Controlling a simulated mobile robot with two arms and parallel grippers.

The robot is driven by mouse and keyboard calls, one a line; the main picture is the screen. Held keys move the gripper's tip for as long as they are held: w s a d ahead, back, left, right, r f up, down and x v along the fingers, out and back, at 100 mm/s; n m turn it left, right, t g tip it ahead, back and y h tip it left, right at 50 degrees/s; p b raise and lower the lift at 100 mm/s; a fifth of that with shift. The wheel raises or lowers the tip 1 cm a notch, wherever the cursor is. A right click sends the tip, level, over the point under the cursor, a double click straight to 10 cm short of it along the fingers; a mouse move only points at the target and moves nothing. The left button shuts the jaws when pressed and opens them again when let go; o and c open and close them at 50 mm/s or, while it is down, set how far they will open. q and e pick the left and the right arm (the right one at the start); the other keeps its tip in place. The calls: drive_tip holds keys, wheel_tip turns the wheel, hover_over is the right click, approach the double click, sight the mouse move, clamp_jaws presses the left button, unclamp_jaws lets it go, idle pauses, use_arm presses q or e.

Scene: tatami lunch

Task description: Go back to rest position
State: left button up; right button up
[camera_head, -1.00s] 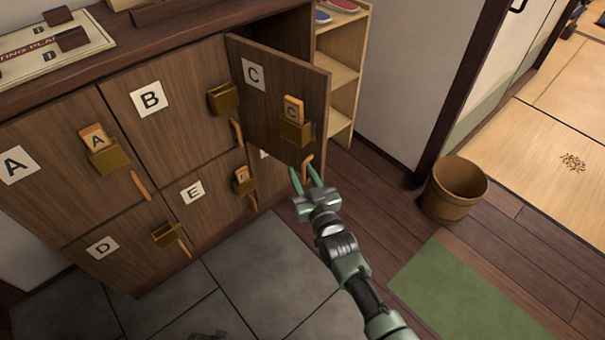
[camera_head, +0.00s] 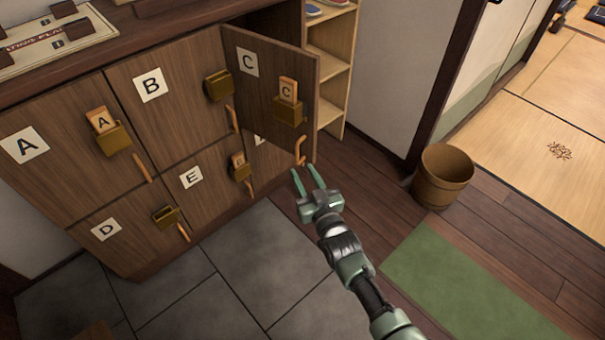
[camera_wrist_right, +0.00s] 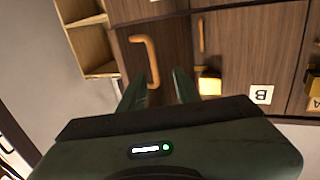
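My right gripper (camera_head: 309,183) is open and empty, with its two green fingers apart. It is just below the orange handle (camera_head: 300,151) of door C (camera_head: 255,100), which stands ajar with a tag in its brass holder. In the right wrist view the open fingers (camera_wrist_right: 158,92) point toward the cabinet, and an orange handle (camera_wrist_right: 152,60) shows between and beyond them. I cannot tell from that view how near it is. My left gripper is not in view.
The wooden locker cabinet (camera_head: 62,172) fills the left, with several lettered doors. An open shelf (camera_head: 333,68) stands beside door C. A brown bucket (camera_head: 443,178) is on the floor right of my arm, near a green mat (camera_head: 470,285).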

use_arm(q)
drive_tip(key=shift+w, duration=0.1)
use_arm(e)
drive_tip(key=shift+f, duration=0.1)
idle(0.3)
